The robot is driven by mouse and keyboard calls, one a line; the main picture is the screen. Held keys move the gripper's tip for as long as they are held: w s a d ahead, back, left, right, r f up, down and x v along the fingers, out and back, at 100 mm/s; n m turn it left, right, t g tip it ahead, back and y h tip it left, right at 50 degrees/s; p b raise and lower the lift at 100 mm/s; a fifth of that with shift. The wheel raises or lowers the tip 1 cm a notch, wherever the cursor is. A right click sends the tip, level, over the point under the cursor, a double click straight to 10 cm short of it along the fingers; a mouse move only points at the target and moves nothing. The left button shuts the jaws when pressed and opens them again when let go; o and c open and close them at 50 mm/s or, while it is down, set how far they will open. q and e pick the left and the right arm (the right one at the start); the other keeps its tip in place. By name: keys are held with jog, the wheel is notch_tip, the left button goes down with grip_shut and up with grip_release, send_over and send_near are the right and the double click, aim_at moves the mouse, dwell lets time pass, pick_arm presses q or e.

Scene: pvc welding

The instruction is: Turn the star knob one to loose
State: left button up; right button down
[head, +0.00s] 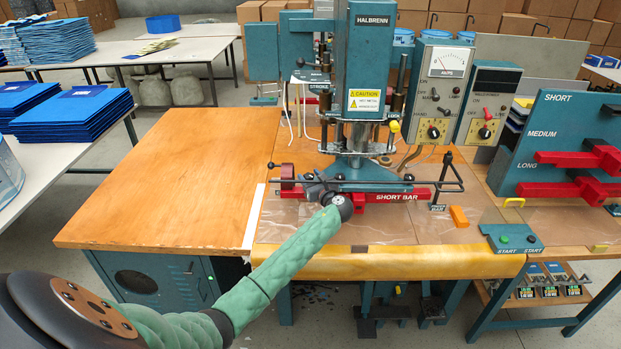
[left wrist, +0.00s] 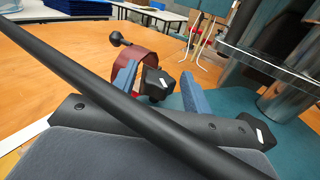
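A black star knob (left wrist: 156,83) with a white mark shows in the left wrist view, beside a dark red curved part (left wrist: 133,67). My left gripper (left wrist: 162,88) has its two blue-grey fingers apart, one on each side of this knob, with a gap visible on the right side. A second black star knob (left wrist: 256,129) with a white mark sits to the right, outside the fingers. In the head view, my left gripper (head: 312,181) is at the left end of the red short bar (head: 395,196) and largely hides the knob there. My right gripper is not in view.
A long dark rod (left wrist: 120,103) crosses close in front of the left wrist camera. The welding press (head: 372,75) stands behind the bar. An orange block (head: 459,216) and a start button box (head: 511,239) are at right. The wooden tabletop (head: 175,180) on the left is clear.

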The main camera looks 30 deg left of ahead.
aim_at(312, 178)
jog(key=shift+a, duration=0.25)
pick_arm(q)
jog(key=shift+d, duration=0.1)
jog(key=shift+s+d+f, duration=0.1)
jog(key=shift+s+d, duration=0.1)
jog(key=shift+d, duration=0.05)
jog(key=b+v, duration=0.2)
jog(key=v, duration=0.3)
jog(key=shift+s+d+b, duration=0.15)
jog(key=shift+d+b, duration=0.1)
jog(key=shift+b, duration=0.15)
jog(key=shift+s+d, duration=0.35)
jog(key=shift+d, duration=0.3)
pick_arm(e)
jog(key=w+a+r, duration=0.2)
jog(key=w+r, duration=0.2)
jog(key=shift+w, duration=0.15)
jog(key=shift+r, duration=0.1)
